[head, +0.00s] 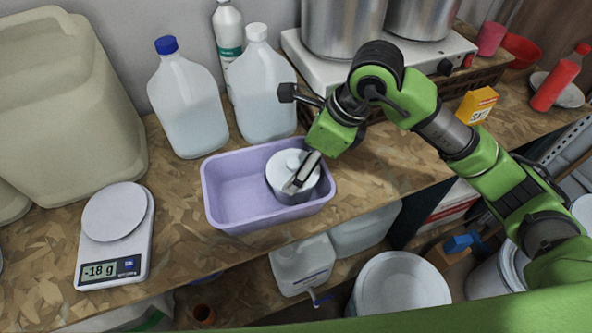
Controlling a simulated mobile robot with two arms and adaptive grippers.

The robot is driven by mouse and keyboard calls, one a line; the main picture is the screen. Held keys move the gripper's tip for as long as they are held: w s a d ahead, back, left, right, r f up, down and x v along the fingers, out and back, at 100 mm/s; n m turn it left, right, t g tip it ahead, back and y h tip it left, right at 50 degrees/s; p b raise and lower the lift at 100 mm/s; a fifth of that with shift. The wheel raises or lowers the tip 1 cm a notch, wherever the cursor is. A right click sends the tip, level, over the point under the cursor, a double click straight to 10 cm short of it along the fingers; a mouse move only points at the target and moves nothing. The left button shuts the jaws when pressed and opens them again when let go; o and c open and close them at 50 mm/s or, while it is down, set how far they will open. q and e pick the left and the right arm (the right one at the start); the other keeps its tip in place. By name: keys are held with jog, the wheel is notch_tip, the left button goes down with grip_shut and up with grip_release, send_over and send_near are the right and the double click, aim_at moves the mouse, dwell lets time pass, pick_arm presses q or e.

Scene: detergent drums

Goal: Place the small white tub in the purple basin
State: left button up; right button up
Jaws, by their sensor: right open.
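The small white tub (282,176) sits inside the purple basin (233,219), toward the basin's right end. Whether a finger touches the tub I cannot tell. My left gripper is not in view.
A scale (115,232) reading -18 g stands left of the basin. Two jugs, one blue-capped (186,105) and one white-capped (262,90), stand behind it. A hotplate (425,55) with steel pots is at the back right. Several containers sit below the bench edge.

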jog(key=b+v, duration=0.1)
jog(key=v, duration=0.6)
jog(key=shift+r, duration=0.25)
jog(key=shift+s+f, duration=0.1)
